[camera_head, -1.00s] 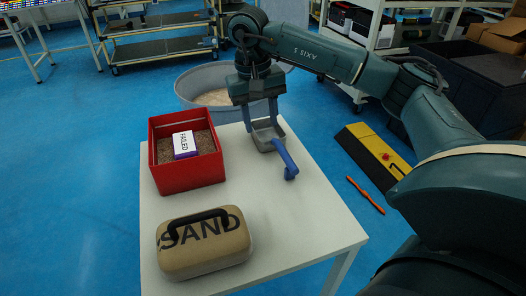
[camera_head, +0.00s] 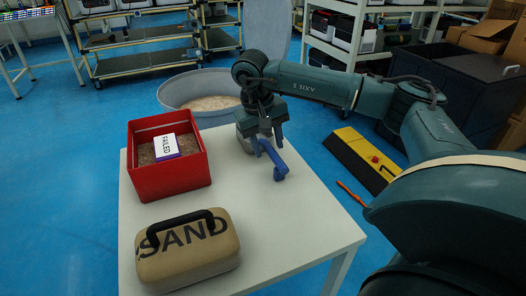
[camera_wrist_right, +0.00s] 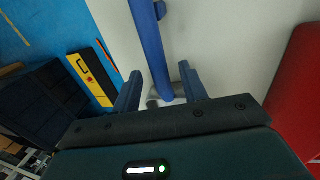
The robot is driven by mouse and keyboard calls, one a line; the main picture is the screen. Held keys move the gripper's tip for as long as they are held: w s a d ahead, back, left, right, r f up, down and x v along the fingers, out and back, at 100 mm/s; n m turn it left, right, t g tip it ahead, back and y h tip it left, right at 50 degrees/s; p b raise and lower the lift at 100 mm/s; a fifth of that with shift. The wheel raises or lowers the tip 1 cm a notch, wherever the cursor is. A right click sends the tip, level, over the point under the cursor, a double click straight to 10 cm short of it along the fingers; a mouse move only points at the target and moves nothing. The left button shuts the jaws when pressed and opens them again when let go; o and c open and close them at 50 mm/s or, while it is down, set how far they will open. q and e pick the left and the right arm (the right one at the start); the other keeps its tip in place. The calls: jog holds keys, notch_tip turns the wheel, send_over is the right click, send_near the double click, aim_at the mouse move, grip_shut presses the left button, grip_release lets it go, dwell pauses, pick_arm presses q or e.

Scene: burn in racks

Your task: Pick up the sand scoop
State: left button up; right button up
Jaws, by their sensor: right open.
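The sand scoop lies on the white table (camera_head: 290,220), with a blue handle (camera_head: 273,161) and a grey metal pan (camera_head: 242,143) partly hidden behind my right gripper. My right gripper (camera_head: 266,142) is open over the scoop near where the handle meets the pan. In the right wrist view, the blue handle (camera_wrist_right: 150,45) passes between the two open fingers (camera_wrist_right: 162,84), with a gap on each side. A grey part of the scoop shows behind the fingertips. My left gripper is not in view.
A red box (camera_head: 165,188) holds sand and a block (camera_head: 166,147) labelled FAILED. A tan SAND case (camera_head: 190,262) with a black handle stands at the table's front. A grey round tub (camera_head: 168,98) stands behind. The table's right side is clear.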

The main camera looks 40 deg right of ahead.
jog(key=shift+s+d+f, duration=0.1)
jog(key=shift+d+f, duration=0.1)
jog(key=shift+f, duration=0.8)
jog(key=shift+r, duration=0.1)
grip_shut()
